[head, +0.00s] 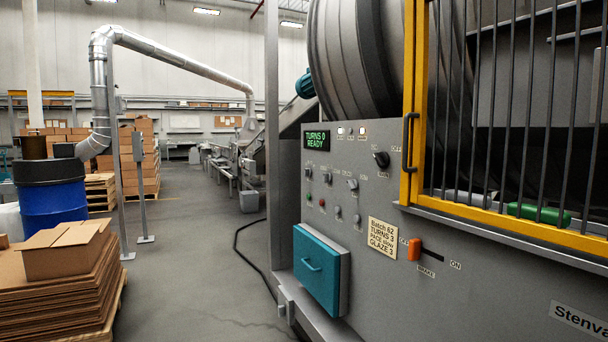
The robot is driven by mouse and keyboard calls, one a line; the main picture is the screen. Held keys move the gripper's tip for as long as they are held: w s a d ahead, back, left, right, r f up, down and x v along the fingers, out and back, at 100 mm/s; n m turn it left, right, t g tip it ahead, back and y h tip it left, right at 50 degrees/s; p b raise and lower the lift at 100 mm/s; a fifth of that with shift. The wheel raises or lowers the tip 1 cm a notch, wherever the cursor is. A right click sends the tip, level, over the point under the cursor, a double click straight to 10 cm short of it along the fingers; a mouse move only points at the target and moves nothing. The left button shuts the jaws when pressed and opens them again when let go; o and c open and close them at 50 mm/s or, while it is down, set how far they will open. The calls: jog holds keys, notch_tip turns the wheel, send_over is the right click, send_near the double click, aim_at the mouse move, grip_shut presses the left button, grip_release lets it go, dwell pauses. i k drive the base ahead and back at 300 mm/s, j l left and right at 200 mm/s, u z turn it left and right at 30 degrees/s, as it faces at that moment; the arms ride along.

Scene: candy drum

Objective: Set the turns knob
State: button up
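The grey control panel (365,215) of the candy drum machine stands at the right. Its green display (316,141) reads "TURNS 0 READY". Below it is a row of small knobs: a left knob (309,173), a middle knob (328,178) and a right knob (352,184). Their labels are too small to read surely, so I cannot tell which is the turns knob. A larger black knob (381,159) sits higher at the right. A cream card (382,239) reads "Batch 62, TURNS 3, PACE slow, GLAZE 3". My gripper is not in view.
An orange brake handle (414,249) sits at the left, OFF end of its slot. A yellow barred guard (505,120) covers the drum's front at right. A teal drawer front (320,268) juts out below the panel. Cardboard stacks (60,285) stand left; the floor (190,250) between is clear.

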aim_at(308, 171)
jog(key=i+j+z, duration=0.1)
jog(key=i+j, duration=0.4)
jog(key=i, duration=0.4)
jog(key=i+j+z, duration=0.1)
jog(key=i+j, duration=0.5)
jog(key=i, duration=0.3)
jog(key=i+j+z, duration=0.1)
jog(key=i+j, duration=0.55)
jog(key=i, duration=0.25)
jog(key=i+j+z, duration=0.1)
jog(key=i+j, duration=0.65)
jog(key=i, duration=0.1)
